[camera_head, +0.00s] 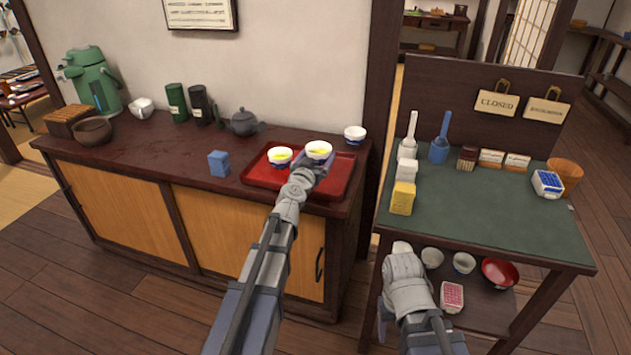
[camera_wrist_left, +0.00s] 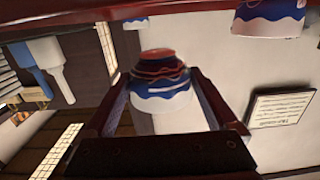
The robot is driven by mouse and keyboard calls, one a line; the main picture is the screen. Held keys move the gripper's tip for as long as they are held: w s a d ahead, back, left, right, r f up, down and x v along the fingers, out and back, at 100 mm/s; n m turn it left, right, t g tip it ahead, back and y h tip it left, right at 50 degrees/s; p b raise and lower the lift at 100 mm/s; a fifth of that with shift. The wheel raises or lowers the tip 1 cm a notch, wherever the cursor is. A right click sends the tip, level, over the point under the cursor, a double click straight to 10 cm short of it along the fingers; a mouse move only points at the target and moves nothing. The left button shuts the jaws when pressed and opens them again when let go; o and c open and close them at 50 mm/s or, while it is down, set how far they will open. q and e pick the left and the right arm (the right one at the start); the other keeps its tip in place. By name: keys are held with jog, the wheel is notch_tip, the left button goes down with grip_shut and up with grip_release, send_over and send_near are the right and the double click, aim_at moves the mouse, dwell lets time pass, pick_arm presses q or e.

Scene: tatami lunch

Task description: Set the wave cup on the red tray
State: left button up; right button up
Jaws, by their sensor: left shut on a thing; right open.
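The wave cup (camera_wrist_left: 160,85), white with dark blue wave bands and a red foot, is between the fingers of my left gripper (camera_head: 312,170) and also shows in the head view (camera_head: 318,149). The gripper is shut on it. In the wrist view, which is upside down, a gap shows between its foot and the red tray (camera_wrist_left: 90,13), so it is above the tray. The tray (camera_head: 255,180) lies on the counter's right end. Another cup (camera_head: 280,157) with yellow inside stands on it. My right gripper (camera_head: 384,318) is low beside the green-topped table, partly hidden by its arm.
The green table (camera_head: 490,210) at right holds sponges and brushes. The counter's front left is clear.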

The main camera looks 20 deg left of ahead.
pick_arm(q)
jog(key=shift+f+b, duration=2.3)
jog(key=shift+f, duration=0.65)
jog(key=shift+f, duration=0.1)
jog(key=shift+f, duration=0.1)
jog(key=o, duration=1.2)
jog(key=shift+c, duration=0.2)
jog(key=shift+r, duration=0.35)
jog(key=s, duration=1.2)
jog(key=shift+r, duration=0.15)
